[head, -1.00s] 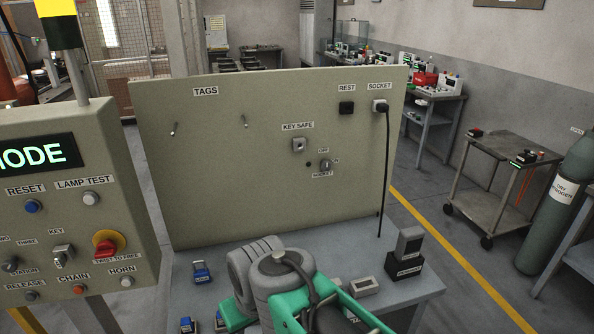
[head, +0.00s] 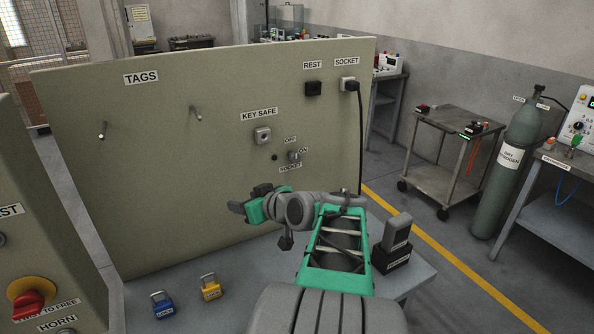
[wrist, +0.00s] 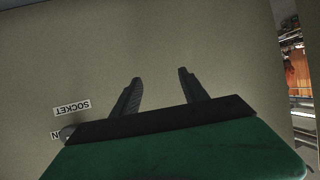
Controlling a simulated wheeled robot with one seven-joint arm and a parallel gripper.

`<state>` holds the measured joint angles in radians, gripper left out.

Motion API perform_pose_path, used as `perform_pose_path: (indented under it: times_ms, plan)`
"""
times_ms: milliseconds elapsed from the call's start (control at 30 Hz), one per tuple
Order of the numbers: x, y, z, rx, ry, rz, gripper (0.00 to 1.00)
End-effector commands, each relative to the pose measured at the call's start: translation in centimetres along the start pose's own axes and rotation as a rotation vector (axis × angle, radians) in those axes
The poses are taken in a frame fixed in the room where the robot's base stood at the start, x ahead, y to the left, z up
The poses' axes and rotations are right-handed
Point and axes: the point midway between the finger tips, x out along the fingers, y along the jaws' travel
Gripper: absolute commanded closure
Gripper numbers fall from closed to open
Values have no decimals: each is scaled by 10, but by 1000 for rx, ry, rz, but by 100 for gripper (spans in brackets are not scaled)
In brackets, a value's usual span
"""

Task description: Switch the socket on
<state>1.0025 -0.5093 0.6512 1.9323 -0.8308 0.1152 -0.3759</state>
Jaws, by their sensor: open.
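The socket switch (head: 295,156) is a small grey rotary knob on the upright beige board, between OFF and ON labels and above a SOCKET label. Which way it points is too small to tell. A small dark dot sits to its left. The socket outlet (head: 348,84) is higher up, with a black plug and hanging cable. My gripper (head: 238,207) is open and empty, below and left of the switch, apart from it. In the wrist view my gripper (wrist: 157,85) faces bare board; the SOCKET label appears upside down at left, and the switch (wrist: 67,132) is partly hidden behind the gripper body.
The board (head: 190,180) also bears a key safe (head: 262,135), a black REST holder (head: 313,88) and two pegs. A blue padlock (head: 163,304), a yellow padlock (head: 210,287) and a dark stand (head: 397,240) are on the bench. A control cabinet (head: 50,220) stands at left.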

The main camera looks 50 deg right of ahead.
Motion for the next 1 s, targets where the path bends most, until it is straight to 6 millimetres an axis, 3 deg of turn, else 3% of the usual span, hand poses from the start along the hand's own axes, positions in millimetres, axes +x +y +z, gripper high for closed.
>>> perform_pose_path:
  times_ms: [33,100,233,367,700,1000]
  plan:
    - [-10,44,4,22,93,57,48]
    - [-34,89,-5,27,226,122,48]
    - [-76,140,-12,28,387,213,48]
    - [-88,154,-19,26,442,239,48]
    - [-35,166,-46,27,440,236,48]
    - [-23,170,-49,27,439,239,48]
